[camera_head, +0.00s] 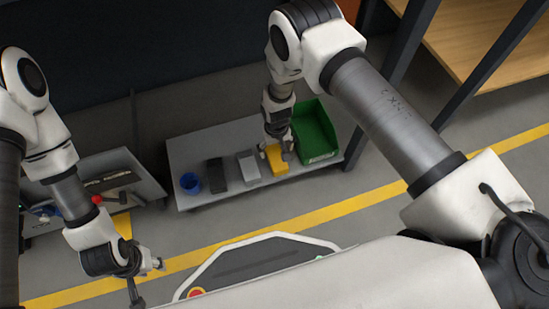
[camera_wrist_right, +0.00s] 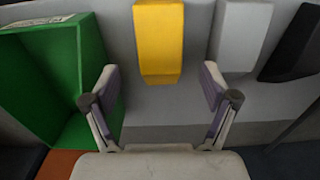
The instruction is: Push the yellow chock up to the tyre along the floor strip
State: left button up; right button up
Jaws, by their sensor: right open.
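The yellow chock (camera_head: 276,162) is a block lying on a low grey platform (camera_head: 225,196), between a grey block and a green bin. My right gripper (camera_head: 280,147) is over it, pointing down. In the right wrist view the chock (camera_wrist_right: 158,42) lies ahead, between the lines of the two spread fingers (camera_wrist_right: 160,100), and neither finger visibly touches it. My right gripper is open and empty. My left gripper (camera_head: 148,278) hangs at the lower left, away from the platform, its fingers apart with nothing seen between them. I see no tyre in either view.
On the platform stand a blue cup (camera_head: 190,183), a black block (camera_head: 216,175), the grey block (camera_head: 247,166) and the green bin (camera_head: 314,134). A yellow line (camera_head: 345,207) runs along the floor in front. A dark upright post (camera_head: 392,65) stands right of the bin.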

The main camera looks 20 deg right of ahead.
aim_at(276, 155)
notch_tip(276, 155, down, 6)
jog(key=b, duration=0.3)
jog(key=shift+w+r, duration=0.1)
jog(key=shift+r, duration=0.3)
jog(key=c, duration=1.4)
